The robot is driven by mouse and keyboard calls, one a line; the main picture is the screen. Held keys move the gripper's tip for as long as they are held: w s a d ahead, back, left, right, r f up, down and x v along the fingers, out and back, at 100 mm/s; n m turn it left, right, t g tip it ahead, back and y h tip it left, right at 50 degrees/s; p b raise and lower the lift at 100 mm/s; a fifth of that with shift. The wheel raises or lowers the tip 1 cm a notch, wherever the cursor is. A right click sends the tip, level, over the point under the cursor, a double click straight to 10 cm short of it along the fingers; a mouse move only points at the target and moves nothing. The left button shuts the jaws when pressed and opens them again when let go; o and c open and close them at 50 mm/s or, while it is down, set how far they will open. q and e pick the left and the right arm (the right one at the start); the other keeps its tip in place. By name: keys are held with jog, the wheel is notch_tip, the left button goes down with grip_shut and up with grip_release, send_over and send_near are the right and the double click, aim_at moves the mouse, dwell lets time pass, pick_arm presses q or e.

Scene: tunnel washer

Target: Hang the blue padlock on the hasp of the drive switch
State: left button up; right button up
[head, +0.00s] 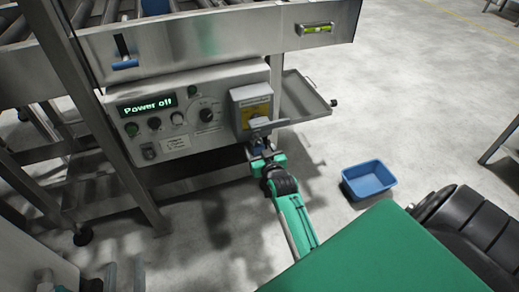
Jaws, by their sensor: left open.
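The drive switch (252,106) is a grey box with a yellow label on the right of the control panel's front. Its hasp (260,123) juts out at the bottom of the box. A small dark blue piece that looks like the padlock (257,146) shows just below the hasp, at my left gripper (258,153). That gripper is open and reaches up from below, close under the switch. It partly hides the blue piece, so I cannot tell whether the shackle passes through the hasp. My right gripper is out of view.
The control panel (190,152) reads "Power off". An empty metal tray (305,97) sticks out right of the switch. A blue bin (368,180) stands on the floor. A steel frame leg (120,165) stands left of the panel. The floor at the right is mostly clear.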

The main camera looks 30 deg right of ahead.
jog(key=shift+s, duration=0.3)
pick_arm(q)
jog(key=s+f+g+y+p, duration=0.1)
jog(key=s+f+g+p, duration=0.1)
jog(key=f+g, duration=0.4)
jog(key=shift+s+f+p, duration=0.4)
jog(key=shift+s+f, duration=0.35)
jog(key=shift+s, duration=0.1)
pick_arm(e)
jog(key=v, duration=1.3)
jog(key=shift+a, duration=0.15)
pick_arm(q)
jog(key=shift+a, duration=0.1)
pick_arm(e)
jog(key=shift+s, duration=0.1)
